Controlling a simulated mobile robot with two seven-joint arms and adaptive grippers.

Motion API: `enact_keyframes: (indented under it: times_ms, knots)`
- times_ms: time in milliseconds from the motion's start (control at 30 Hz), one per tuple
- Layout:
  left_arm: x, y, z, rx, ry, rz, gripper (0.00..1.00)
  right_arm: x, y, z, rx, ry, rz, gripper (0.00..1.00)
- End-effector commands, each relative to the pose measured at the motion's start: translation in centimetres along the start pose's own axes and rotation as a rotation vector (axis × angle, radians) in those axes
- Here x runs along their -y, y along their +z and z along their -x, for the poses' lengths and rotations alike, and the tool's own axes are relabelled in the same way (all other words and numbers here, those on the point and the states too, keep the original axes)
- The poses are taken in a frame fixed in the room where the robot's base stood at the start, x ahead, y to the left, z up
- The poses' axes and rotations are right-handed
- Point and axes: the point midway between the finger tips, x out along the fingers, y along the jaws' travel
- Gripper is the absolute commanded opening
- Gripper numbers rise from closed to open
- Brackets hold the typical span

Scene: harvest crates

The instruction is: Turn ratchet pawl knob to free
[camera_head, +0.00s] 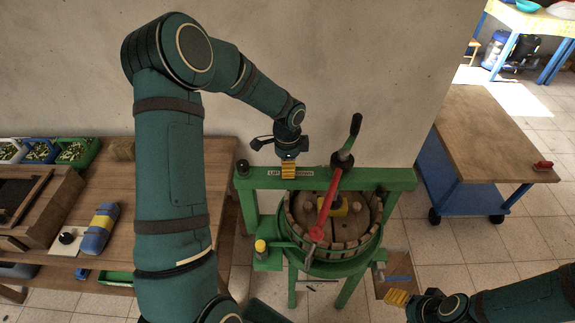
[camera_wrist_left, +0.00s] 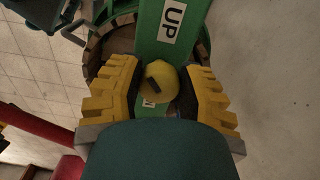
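The green press (camera_head: 390,180) has a crossbeam with a white text label (camera_head: 292,174), and "UP" (camera_wrist_left: 173,22) reads in the left wrist view. The yellow pawl knob (camera_wrist_left: 158,82) with a dark bar across it sits on the beam between the yellow fingers of my left gripper (camera_wrist_left: 160,88). The fingers meet its two sides. In the head view my left gripper (camera_head: 288,168) points down at the beam's left part and hides the knob. My right gripper (camera_head: 397,298) is low at the right, away from the beam; its opening does not show.
Another yellow knob (camera_head: 260,246) stands at the press's left side. A wooden bench (camera_head: 220,160) is at the left, a blue cart (camera_head: 470,130) at the right.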

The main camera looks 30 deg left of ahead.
Motion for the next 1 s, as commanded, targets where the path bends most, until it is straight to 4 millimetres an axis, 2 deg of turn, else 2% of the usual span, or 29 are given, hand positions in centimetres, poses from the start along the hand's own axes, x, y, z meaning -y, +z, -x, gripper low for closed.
enact_keyframes:
  times_ms: [467, 667, 1000]
  knots:
    - [-0.1, 0.0, -0.2, 0.001, 0.001, 0.043, 0.0, -0.1, 0.1, -0.4, 0.0, 0.001, 0.0, 0.57]
    - [-0.1, 0.0, -0.3, 0.002, 0.001, 0.156, 0.01, -0.4, 0.1, -1.3, 0.0, 0.002, 0.0, 0.57]
    - [-0.3, 0.0, -0.3, 0.003, 0.002, 0.454, 0.01, -1.1, 0.4, -3.2, 0.0, 0.006, 0.0, 0.57]
